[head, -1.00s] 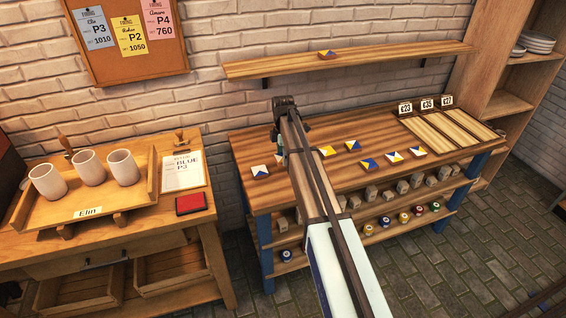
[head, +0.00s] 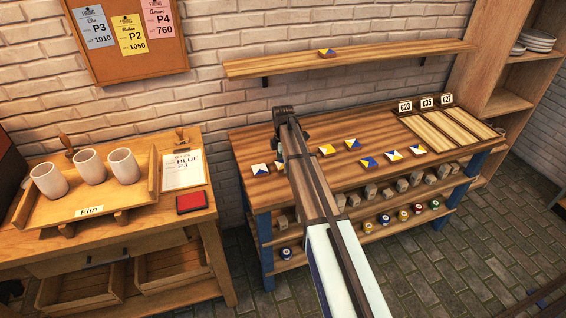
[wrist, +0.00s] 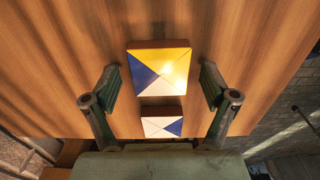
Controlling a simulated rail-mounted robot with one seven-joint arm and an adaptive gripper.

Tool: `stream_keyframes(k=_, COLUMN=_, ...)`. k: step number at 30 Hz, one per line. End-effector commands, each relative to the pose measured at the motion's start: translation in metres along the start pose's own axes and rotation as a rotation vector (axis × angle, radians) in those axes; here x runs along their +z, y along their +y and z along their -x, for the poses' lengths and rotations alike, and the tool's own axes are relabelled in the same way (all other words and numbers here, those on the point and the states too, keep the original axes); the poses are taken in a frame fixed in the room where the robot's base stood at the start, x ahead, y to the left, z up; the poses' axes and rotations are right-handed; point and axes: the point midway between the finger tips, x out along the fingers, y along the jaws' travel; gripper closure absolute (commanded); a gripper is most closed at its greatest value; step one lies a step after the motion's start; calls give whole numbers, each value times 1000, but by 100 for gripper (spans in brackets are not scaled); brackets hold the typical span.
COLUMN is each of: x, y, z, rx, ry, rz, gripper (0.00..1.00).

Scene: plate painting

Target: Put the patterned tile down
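In the wrist view a square patterned tile (wrist: 160,72), painted yellow, blue and white, lies between the two fingers of my gripper (wrist: 159,84). A gap shows on each side, so the fingers are open and not touching it. A second tile (wrist: 162,122), white and blue, lies just below it in the picture and looks smaller. In the head view my gripper (head: 283,125) is low over the left part of the wooden table (head: 235,145). The arm mostly hides the tile beneath it there.
Several other tiles, such as a blue and white one (head: 260,169) and a yellow one (head: 326,150), lie on the table. Slatted price bays (head: 440,128) are at the right. A wall shelf (head: 390,56) holds one tile (head: 326,53). Cups on a tray (head: 80,208) stand left.

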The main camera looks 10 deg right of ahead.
Motion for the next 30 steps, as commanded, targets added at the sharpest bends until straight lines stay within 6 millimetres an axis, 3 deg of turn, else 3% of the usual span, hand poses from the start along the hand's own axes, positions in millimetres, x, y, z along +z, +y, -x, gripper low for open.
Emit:
stream_keyframes(k=7, x=0, y=0, z=5, rx=1, ry=0, rz=0, gripper=15)
stream_keyframes(k=11, x=0, y=1, z=17, rx=3, ry=0, rz=0, gripper=15)
stream_keyframes(k=24, x=0, y=1, z=95, rx=3, ry=0, rz=0, gripper=15)
stream_keyframes(k=30, x=0, y=1, z=117, rx=1, ry=0, rz=0, gripper=15)
